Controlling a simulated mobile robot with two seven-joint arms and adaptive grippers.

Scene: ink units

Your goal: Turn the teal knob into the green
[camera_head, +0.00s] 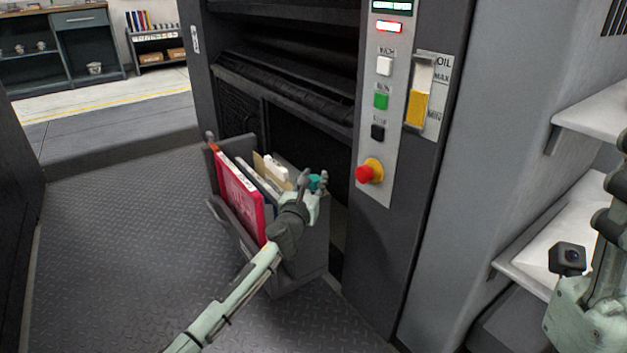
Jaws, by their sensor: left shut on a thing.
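The teal knob (314,183) shows as a small patch at the right end of the dark open bin, by the grey machine. My left gripper (313,181) reaches in from below, with a finger on either side of the knob, and is shut on it. The gripper and wrist hide much of the knob and what lies around it. A green zone for the knob cannot be made out. My right gripper is out of view; only part of my right arm shows at the right edge.
The bin holds a red folder (238,190) and papers. A control panel (384,110) with buttons and a red stop button (369,172) stands just right of the gripper. White shelves (596,112) stand at right. Textured floor (120,240) is clear at left.

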